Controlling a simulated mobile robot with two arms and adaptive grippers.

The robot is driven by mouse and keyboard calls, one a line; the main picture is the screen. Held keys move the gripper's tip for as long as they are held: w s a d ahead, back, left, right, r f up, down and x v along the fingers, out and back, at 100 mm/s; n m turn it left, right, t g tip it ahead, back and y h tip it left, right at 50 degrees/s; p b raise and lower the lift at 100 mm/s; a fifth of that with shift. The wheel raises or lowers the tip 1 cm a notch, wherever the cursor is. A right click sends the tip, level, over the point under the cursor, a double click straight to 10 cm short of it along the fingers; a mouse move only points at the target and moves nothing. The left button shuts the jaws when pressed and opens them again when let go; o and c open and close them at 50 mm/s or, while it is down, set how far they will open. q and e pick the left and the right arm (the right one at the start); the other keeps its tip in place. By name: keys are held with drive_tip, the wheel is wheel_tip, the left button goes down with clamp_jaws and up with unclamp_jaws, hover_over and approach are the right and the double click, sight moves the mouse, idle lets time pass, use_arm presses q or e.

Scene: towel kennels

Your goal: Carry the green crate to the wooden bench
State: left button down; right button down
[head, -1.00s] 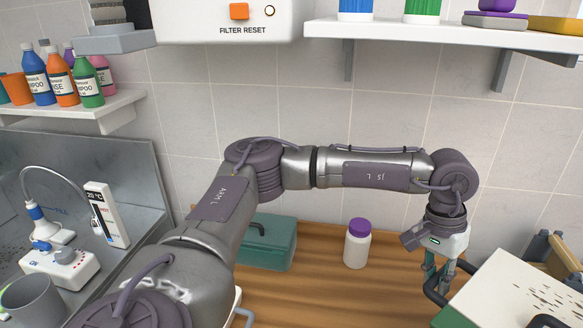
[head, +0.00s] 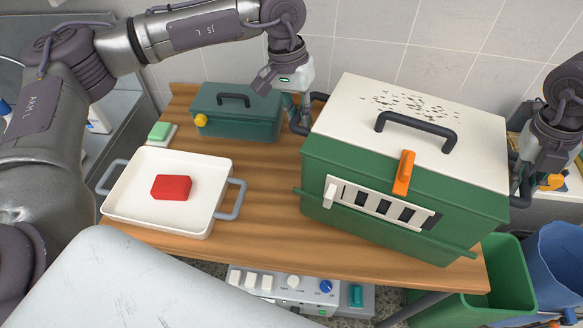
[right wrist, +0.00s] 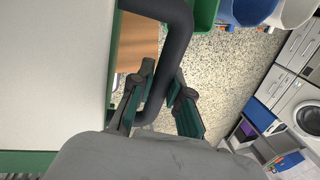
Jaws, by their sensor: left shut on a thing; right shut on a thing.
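The green crate (head: 345,215) has a white lid with dark specks, a dark top handle, an orange latch and a slotted front. It is over the right part of the wooden bench (head: 265,190); whether its base touches the wood I cannot tell. My left gripper (head: 299,122) is shut on the dark handle (head: 317,97) on the crate's left side. My right gripper (head: 521,178) is at the right side, partly hidden by my wrist. In the right wrist view its fingers (right wrist: 157,108) close around the dark side handle (right wrist: 178,45).
On the bench stand a white tray (head: 127,208) with a red block (head: 171,187), a teal toolbox (head: 255,122) and a green-topped sponge (head: 160,131). Green (head: 510,270) and blue (head: 562,265) bins stand at the lower right. A control panel (head: 285,287) is below the front edge.

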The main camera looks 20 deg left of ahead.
use_arm(q)
drive_tip(key=shift+a, duration=0.1)
use_arm(e)
drive_tip(key=shift+d, duration=0.3)
use_arm(q)
drive_tip(key=shift+f, duration=0.2)
use_arm(e)
drive_tip(key=shift+f, duration=0.2)
